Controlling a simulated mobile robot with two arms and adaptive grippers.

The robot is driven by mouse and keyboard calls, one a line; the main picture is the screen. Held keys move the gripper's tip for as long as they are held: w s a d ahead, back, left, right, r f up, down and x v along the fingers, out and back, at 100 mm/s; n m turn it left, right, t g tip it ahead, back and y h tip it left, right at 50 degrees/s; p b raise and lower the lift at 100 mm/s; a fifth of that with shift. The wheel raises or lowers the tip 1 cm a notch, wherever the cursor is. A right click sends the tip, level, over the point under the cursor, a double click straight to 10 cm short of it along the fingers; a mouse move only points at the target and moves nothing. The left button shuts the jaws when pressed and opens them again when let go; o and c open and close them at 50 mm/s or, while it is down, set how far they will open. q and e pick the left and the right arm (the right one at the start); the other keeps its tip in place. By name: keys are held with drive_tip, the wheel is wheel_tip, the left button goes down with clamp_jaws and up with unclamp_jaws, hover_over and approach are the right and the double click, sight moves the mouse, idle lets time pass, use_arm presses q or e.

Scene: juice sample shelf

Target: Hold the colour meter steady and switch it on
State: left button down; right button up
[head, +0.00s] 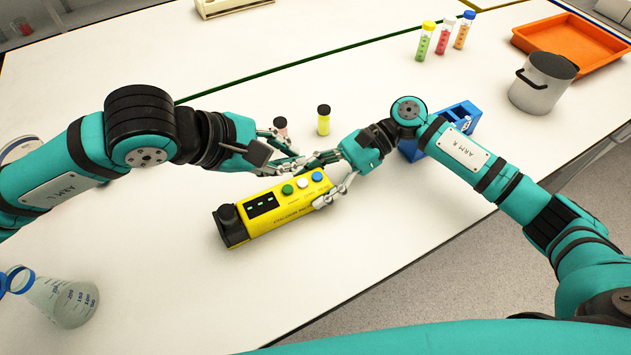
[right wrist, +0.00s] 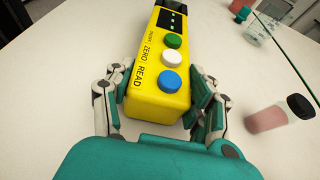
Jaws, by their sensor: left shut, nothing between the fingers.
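The colour meter (head: 270,208) is a yellow box lying on the white bench, with a dark display (head: 262,205) showing small green marks. Its green (right wrist: 173,41), white (right wrist: 173,59) and blue (right wrist: 171,80) buttons show in the right wrist view. My right gripper (head: 315,181) is shut on the meter's button end, with fingers along both long sides (right wrist: 160,108). My left gripper (head: 306,160) is shut and empty, beyond the meter's far side near the buttons. The head view does not show clear contact between it and a button.
A yellow vial (head: 323,121) and a pink vial (head: 281,126) stand behind the grippers. A blue rack (head: 440,130) is beyond my right wrist. A flask (head: 65,300) stands at lower left. A metal pot (head: 540,85) and orange tray (head: 570,42) are far right.

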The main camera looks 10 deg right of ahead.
drive_tip(key=o, duration=0.5)
drive_tip(key=shift+o, duration=0.2)
drive_tip(key=v, duration=1.1)
drive_tip(key=shift+w+d+r, duration=0.1)
drive_tip(key=shift+d+r, duration=0.05)
drive_tip(key=shift+d, duration=0.35)
